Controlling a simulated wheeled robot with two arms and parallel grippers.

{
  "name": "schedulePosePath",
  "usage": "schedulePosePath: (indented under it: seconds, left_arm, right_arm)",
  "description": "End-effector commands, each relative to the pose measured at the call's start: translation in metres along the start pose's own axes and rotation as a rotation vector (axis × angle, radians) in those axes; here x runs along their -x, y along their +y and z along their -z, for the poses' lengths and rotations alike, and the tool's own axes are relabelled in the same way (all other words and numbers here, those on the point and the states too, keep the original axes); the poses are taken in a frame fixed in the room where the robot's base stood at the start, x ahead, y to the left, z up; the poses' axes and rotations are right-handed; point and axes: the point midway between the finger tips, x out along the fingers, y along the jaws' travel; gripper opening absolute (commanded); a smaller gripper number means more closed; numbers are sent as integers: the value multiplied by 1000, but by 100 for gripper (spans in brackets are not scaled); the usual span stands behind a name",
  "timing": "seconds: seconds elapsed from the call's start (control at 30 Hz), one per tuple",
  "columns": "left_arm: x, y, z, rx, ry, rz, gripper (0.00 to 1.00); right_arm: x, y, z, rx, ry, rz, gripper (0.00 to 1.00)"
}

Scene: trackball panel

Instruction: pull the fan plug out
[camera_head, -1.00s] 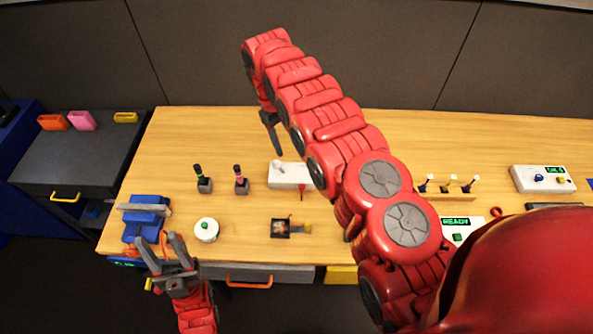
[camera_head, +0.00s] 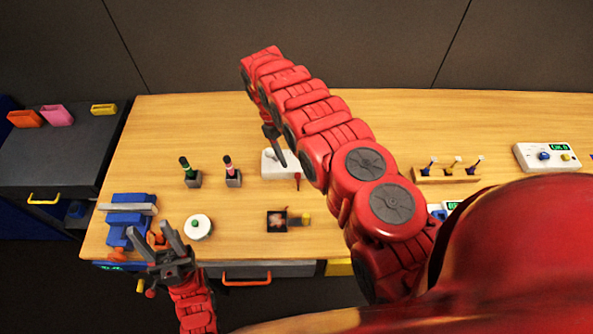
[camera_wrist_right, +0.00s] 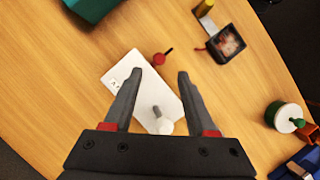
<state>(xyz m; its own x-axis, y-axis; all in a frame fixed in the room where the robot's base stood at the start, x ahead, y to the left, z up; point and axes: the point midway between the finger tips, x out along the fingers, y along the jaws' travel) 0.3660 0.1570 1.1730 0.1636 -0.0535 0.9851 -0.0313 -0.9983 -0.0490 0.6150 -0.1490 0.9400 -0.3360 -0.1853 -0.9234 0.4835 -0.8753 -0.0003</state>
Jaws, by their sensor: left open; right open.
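A small dark square fan unit (camera_head: 277,221) lies on the table, with a short grey piece and a yellow cylinder (camera_head: 305,219) at its right. In the right wrist view the fan (camera_wrist_right: 228,43) is at the upper right, beside the yellow cylinder (camera_wrist_right: 204,7). I cannot tell for certain which part is the fan plug. My right gripper (camera_head: 277,150) is open above a white box (camera_head: 270,167); in its wrist view, the open fingers (camera_wrist_right: 160,72) flank this box and its white knob (camera_wrist_right: 158,122). My left gripper (camera_head: 153,234) is open and empty near the table's front left edge.
A red piece with a black stem (camera_wrist_right: 159,59) is beside the white box. My right arm hides part of the table.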

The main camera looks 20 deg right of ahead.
Motion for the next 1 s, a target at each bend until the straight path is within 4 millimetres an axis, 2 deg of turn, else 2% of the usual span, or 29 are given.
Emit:
schedulePosePath:
  seconds: [0.1, 0.3, 0.5, 0.73, 1.0]
  left_arm:
    - [-4, 0, 1, 0, 0, 0, 50]
    - [-7, 0, 1, 0, 0, 0, 50]
    - [-8, 0, 1, 0, 0, 0, 50]
    - [-7, 0, 1, 0, 0, 0, 50]
    - [-7, 0, 1, 0, 0, 0, 50]
  right_arm:
    - [-25, 2, 1, 0, 0, 1, 57]
    - [-56, 4, 0, 0, 0, 0, 57]
    - [-66, 5, 1, 0, 4, -2, 57]
    - [-67, 5, 1, 0, 3, -2, 57]
    - [-66, 5, 1, 0, 3, -2, 8]
